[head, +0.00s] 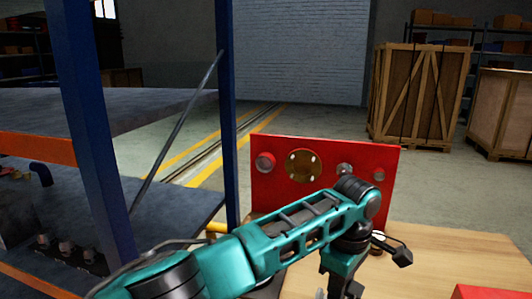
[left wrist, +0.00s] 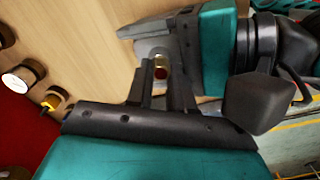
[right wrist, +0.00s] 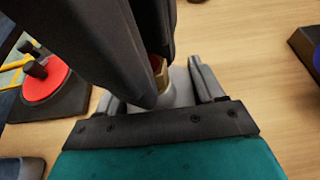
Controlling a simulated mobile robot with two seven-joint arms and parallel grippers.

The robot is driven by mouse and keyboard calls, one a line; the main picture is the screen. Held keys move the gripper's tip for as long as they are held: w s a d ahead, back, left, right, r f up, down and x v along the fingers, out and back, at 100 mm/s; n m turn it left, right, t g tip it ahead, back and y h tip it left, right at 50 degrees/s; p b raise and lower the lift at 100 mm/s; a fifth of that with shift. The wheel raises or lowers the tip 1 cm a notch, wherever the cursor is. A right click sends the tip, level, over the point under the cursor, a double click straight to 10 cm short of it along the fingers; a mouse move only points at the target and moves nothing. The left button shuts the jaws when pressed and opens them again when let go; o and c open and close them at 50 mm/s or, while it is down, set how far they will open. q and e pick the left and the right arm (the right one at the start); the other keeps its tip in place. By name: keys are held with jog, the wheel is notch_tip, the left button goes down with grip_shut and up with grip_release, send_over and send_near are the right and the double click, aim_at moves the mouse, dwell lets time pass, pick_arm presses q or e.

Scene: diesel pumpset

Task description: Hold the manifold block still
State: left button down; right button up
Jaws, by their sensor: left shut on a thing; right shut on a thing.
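The manifold block looks like a small light-grey body in the right wrist view (right wrist: 181,88), between the fingers of my right gripper (right wrist: 160,92). A brass fitting (right wrist: 159,68) with a red centre sits on it. In the left wrist view my left gripper (left wrist: 166,90) is shut on this brass fitting (left wrist: 161,68); the grey block (left wrist: 151,47) shows just beyond, at my right gripper's fingers. The left gripper's dark body covers part of the block in the right wrist view. In the head view my left arm hides the block, and the right gripper is not visible there.
A red panel (head: 326,205) with round fittings stands at the back of the wooden table (head: 440,245). A red disc (right wrist: 45,82) on a black base and a dark tray (right wrist: 303,45) lie nearby. A blue rack post (head: 86,130) stands left.

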pick_arm(q)
jog(key=shift+s+d+r, duration=0.15)
jog(key=shift+d+r, duration=0.05)
jog(key=shift+r, duration=0.25)
jog(key=shift+s+d+r, duration=0.1)
jog(key=shift+d+r, duration=0.1)
jog(key=shift+r, duration=0.25)
jog(key=c, duration=1.4)
grip_release()
jog(key=o, duration=0.4)
jog(key=shift+w+a+f, duration=0.1)
jog(key=shift+a+f, duration=0.1)
jog(key=shift+f, duration=0.05)
jog(key=shift+o, duration=0.2)
notch_tip(320, 180, up, 8)
